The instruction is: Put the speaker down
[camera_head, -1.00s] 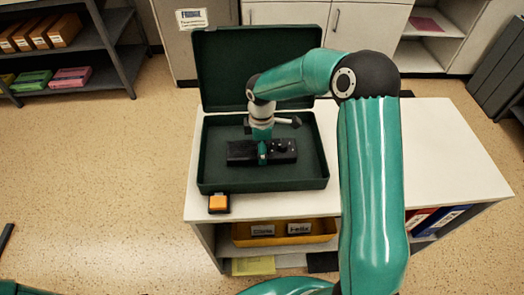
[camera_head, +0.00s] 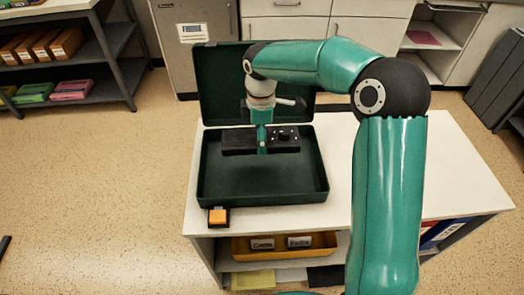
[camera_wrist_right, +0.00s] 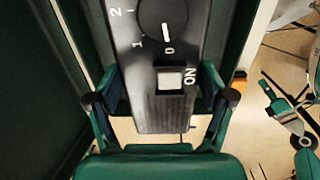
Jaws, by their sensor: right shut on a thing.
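The speaker is a black box (camera_head: 238,141) with a knob and small controls. My right gripper (camera_head: 262,143) comes down from above and is shut across its middle. In the head view the speaker overlaps the back rim of the open dark green case (camera_head: 264,197); its exact height is hard to tell. In the right wrist view the speaker (camera_wrist_right: 162,60) lies between both fingers of the gripper (camera_wrist_right: 160,98), showing a dial and an ON switch. A small teal and white part at that view's right may be my left gripper (camera_wrist_right: 283,108); its jaws are unclear.
The case's lid (camera_head: 220,85) stands open at the back. Its floor in front of the speaker is bare. An orange-topped block (camera_head: 218,216) sits by the case's front left corner. The white table (camera_head: 455,170) is clear at right. A yellow tray (camera_head: 240,248) is below.

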